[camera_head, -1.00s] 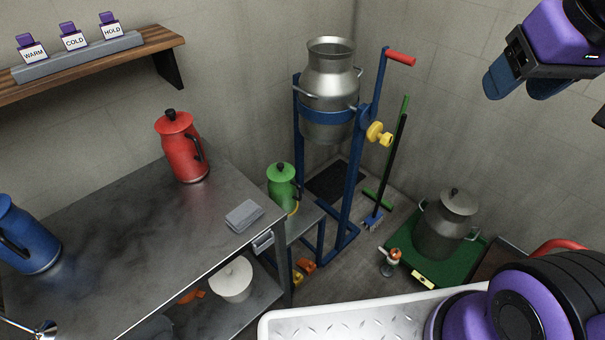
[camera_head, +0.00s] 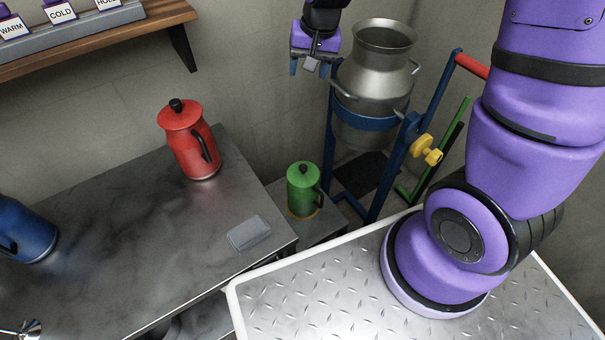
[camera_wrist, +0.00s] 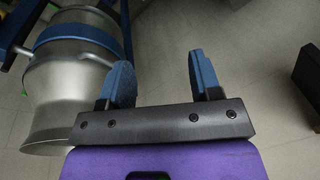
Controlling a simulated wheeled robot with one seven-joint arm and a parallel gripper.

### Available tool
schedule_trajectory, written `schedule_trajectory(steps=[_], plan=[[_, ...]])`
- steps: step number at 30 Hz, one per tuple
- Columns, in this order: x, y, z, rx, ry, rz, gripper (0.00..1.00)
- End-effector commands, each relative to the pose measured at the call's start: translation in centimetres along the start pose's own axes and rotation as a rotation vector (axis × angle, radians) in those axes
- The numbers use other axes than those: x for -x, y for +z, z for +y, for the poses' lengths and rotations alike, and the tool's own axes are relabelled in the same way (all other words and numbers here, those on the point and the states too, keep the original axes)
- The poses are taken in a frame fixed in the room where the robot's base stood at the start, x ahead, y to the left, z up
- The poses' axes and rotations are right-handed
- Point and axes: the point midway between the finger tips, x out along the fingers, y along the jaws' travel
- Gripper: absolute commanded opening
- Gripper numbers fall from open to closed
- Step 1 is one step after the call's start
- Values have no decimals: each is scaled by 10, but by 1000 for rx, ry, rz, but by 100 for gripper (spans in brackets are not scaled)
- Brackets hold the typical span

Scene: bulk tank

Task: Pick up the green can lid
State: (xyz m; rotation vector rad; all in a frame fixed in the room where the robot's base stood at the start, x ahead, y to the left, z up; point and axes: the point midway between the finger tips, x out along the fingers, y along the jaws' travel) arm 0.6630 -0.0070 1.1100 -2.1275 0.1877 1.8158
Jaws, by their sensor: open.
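The green can (camera_head: 304,200) stands upright on a low metal stand beside the worktable. My gripper (camera_head: 313,67) is high in the head view, above and behind the green can, just left of the big steel can's mouth. In the wrist view my gripper (camera_wrist: 163,75) has two blue fingers spread apart with nothing between them. The green lid does not show in the wrist view.
A steel milk can (camera_head: 368,75) in a blue tilting frame (camera_head: 395,170) stands close to my gripper, with a yellow knob (camera_head: 425,149) at its side. A red jug (camera_head: 188,145), a grey block (camera_head: 248,233) and a blue jug (camera_head: 27,230) stand on the worktable (camera_head: 150,260).

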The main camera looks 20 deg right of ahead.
Motion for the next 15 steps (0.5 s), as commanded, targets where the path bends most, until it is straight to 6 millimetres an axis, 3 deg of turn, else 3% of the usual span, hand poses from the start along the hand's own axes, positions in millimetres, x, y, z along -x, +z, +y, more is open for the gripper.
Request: schedule_trajectory(steps=[1, 6, 15], plan=[[-22, -2, -1, -20, 12, -20, 58], [-86, -7, -3, -88, 46, -54, 58], [-200, 6, 9, -196, 129, -97, 58]])
